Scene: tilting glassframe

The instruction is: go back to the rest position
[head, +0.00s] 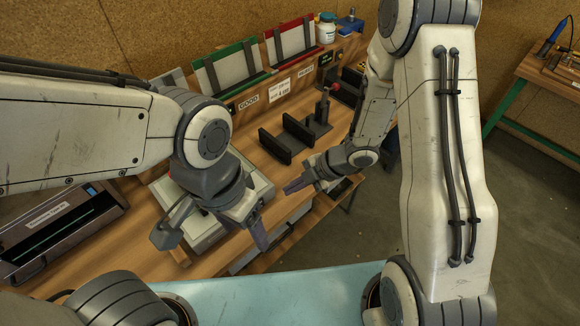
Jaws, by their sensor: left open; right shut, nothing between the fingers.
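My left gripper (213,236) is open, its two fingers wide apart and pointing down over the front part of the wooden workbench (140,235). Nothing is between its fingers. My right gripper (292,186) is shut and empty, pointing left above the bench's front right area. Behind the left gripper a pale flat device (262,190) lies on the bench, partly hidden by my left wrist. A black clamp-like fixture (300,135) with two dark upright bars stands behind the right gripper.
A green-framed rack (232,68) and a red-framed rack (290,42) stand along the back. A white jar (326,28) is beside the red one. A dark tray device (60,228) lies at the left. Another table (545,75) is far right, with open floor between.

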